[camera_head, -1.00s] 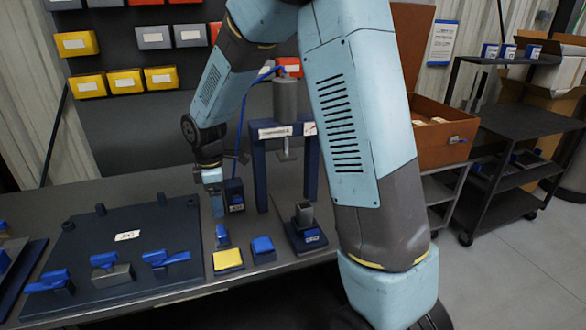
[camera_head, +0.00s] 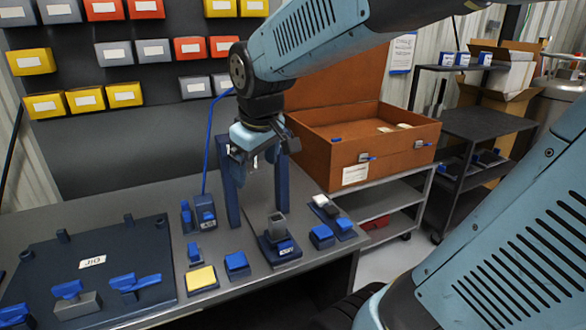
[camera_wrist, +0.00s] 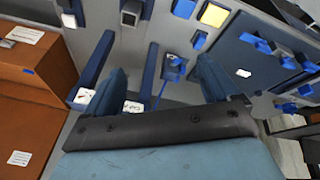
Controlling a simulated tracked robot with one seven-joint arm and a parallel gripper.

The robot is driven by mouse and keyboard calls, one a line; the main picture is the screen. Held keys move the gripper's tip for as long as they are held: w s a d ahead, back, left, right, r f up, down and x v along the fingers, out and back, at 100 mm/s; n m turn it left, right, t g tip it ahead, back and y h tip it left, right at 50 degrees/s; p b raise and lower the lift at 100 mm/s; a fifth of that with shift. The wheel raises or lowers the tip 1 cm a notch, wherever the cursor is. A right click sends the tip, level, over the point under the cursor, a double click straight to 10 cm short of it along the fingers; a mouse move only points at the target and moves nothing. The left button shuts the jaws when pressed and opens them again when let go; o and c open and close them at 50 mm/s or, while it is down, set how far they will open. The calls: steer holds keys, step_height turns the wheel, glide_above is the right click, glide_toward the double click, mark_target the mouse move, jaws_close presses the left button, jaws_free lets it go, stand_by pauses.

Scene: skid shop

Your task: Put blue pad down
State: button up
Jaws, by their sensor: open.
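My gripper (camera_head: 254,155) is open, pointing down in front of the blue press frame, above the bench. Its two fingers also show in the wrist view (camera_wrist: 162,80), with nothing between them. A blue-topped pad block (camera_head: 236,262) sits on the bench, right of a yellow-topped pad block (camera_head: 201,278). In the wrist view the blue block (camera_wrist: 184,8) is beside the yellow one (camera_wrist: 214,14). More blue-topped blocks (camera_head: 321,235) lie right of the black fixture. I cannot tell which one is the task's blue pad.
The dark board (camera_head: 95,262) with blue-handled clamps fills the left bench. The press frame (camera_head: 228,175) stands behind a black fixture (camera_head: 279,243). A brown open case (camera_head: 370,140) stands on a cart at right. Colored bins (camera_head: 125,95) hang on the wall.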

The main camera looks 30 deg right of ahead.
steer(key=s+d+r+m+t, duration=0.1)
steer(key=s+d+r+m, duration=0.1)
steer(key=s+m, duration=0.3)
steer(key=s+d, duration=0.1)
steer(key=s, duration=0.3)
steer(key=shift+d+t, duration=0.3)
steer(key=shift+d, duration=0.05)
steer(key=shift+s, duration=0.1)
stand_by(0.6)
